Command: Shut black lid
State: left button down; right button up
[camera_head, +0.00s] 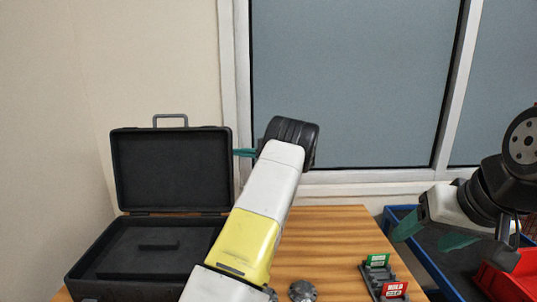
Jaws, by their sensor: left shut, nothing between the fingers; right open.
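The black lid (169,168) stands upright at the back of an open black case (145,254), with a grey handle (170,117) on its top edge. The case lies open on the left of the wooden table, and its inside shows a dark recess. My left gripper (243,153) is shut and empty, its teal fingers just right of the lid's upper right edge; whether they touch the lid I cannot tell. My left forearm hides the case's right side. My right gripper (428,237) is open and empty at the right, away from the case.
The wooden table (322,232) has free room right of my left arm. A small rack with green (377,261) and red (394,290) labels and a grey metal part (302,291) sit near the front. A blue-rimmed tray (437,275) and red bin (510,279) stand at right. A window is behind.

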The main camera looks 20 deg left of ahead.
pick_arm(q)
jog(key=shift+s+d+r, duration=0.1)
jog(key=shift+s+d, duration=0.15)
jog(key=shift+s, duration=0.35)
jog(key=shift+s+d+r, duration=0.15)
jog(key=shift+s+d, duration=0.05)
jog(key=shift+s, duration=0.45)
jog(key=shift+s+d+r, duration=0.1)
jog(key=shift+s+d, duration=0.15)
jog(key=shift+s, duration=0.35)
